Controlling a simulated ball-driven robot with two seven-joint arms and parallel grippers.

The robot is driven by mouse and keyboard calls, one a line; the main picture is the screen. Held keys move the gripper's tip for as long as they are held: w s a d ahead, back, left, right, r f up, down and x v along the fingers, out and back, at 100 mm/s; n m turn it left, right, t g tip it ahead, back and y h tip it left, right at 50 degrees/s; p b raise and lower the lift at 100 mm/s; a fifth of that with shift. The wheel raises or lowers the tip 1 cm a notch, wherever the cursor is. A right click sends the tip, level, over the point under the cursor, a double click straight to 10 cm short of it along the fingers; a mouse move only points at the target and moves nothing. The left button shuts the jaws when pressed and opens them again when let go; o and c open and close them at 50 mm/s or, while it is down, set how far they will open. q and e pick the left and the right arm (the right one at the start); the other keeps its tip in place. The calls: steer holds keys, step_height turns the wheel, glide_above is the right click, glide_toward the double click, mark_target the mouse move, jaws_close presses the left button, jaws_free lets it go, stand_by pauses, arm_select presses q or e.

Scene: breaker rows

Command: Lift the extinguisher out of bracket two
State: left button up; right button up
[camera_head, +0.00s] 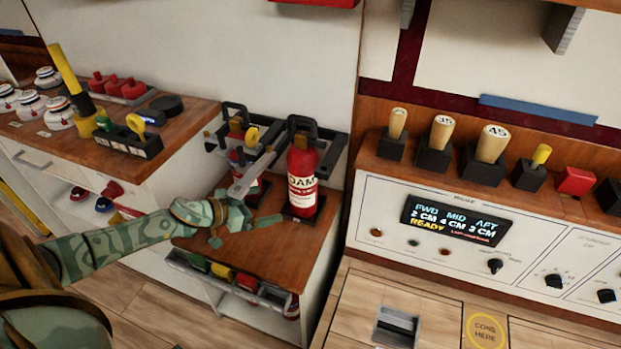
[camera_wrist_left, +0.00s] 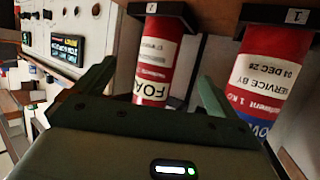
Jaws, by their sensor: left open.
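Two red extinguishers stand side by side on a small wooden-topped stand. The extinguisher in bracket two (camera_head: 302,182), with a white label reading FOAM, is the right one in the head view and stands upright. In the left wrist view, the FOAM extinguisher (camera_wrist_left: 153,60) hangs below the plate marked 2 (camera_wrist_left: 152,9). The other extinguisher (camera_wrist_left: 258,75), under plate 1, is partly hidden behind my arm in the head view. My left gripper (camera_head: 254,204) is open. In the wrist view its fingers point toward the FOAM extinguisher, one on each side, without visible contact. My right gripper is not in view.
A wooden counter (camera_head: 178,128) with caps, red items and a yellow-handled tool stands to the left. A console with a lit display (camera_head: 456,222) and wooden-handled plugs stands close on the right. Coloured items sit in a tray (camera_head: 268,294) at the stand's front edge.

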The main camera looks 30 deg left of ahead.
mark_target(291, 196)
arm_select(q)
steer(key=b+x, duration=0.1)
steer(key=x, duration=0.2)
steer(key=b+x, duration=0.1)
steer(key=x, duration=0.3)
steer(key=shift+w+f+b, duration=0.15)
steer(key=shift+f+b, duration=0.15)
steer(key=shift+f, duration=0.05)
steer(key=shift+w+d, duration=0.1)
steer(key=shift+w, duration=0.1)
steer(key=b+x, duration=0.3)
steer(key=x, duration=0.2)
steer(key=shift+w, duration=0.15)
steer(key=shift+r, duration=0.25)
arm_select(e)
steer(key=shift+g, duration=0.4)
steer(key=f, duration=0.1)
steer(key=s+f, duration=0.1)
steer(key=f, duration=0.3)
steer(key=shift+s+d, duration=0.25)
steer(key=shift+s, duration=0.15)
arm_select(q)
steer(key=c, duration=1.8)
steer(key=shift+w+r, duration=0.1)
steer(key=shift+r, duration=0.05)
jaws_close()
steer(key=shift+r, duration=0.15)
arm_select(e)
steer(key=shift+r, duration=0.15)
